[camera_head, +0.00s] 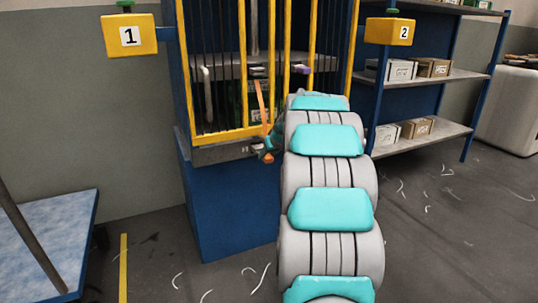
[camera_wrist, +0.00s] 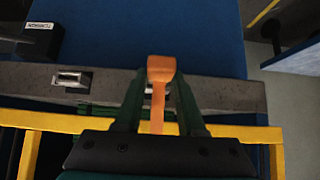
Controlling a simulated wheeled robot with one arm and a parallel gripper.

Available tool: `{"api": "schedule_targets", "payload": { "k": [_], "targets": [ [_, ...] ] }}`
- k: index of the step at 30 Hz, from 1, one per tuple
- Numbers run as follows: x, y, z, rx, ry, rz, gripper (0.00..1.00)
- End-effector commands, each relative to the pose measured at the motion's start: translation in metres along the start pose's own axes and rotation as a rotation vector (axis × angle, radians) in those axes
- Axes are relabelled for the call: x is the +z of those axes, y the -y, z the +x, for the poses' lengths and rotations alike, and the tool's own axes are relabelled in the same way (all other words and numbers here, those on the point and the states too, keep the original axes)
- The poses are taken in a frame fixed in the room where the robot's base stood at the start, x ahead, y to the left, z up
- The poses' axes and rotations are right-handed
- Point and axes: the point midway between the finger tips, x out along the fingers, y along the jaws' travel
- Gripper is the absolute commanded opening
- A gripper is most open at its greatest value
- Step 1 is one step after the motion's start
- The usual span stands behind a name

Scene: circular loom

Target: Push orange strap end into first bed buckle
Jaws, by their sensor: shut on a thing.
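The orange strap (camera_wrist: 158,112) runs between the two dark green fingers of my gripper (camera_wrist: 160,77), which is shut on it. Its thick orange end (camera_wrist: 161,68) sticks out just past the fingertips, over the grey bed rail (camera_wrist: 225,92). A metal buckle (camera_wrist: 72,78) sits on this rail left of the gripper. Another metal piece, perhaps a second buckle, is mostly hidden behind the strap and fingers. In the head view the strap (camera_head: 261,105) hangs in front of the loom's bars. I cannot tell which buckle is the first, and no strap end shows inside one.
The yellow frame (camera_head: 183,70) and dark bars of the loom stand close to the arm. A blue base panel (camera_head: 235,205) is under the rail. Shelves (camera_head: 425,137) with boxes stand right, and a blue cart (camera_head: 65,225) stands left. Open floor with scraps lies between.

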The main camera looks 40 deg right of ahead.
Motion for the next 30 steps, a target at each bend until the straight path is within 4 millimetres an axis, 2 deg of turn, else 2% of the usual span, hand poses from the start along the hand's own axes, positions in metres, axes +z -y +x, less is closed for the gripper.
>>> {"api": "schedule_targets", "payload": {
  "k": [30],
  "targets": [
    [-0.0110, -0.0003, 0.0081, 0.001, -0.002, 0.000, 0.00]
  ]
}}
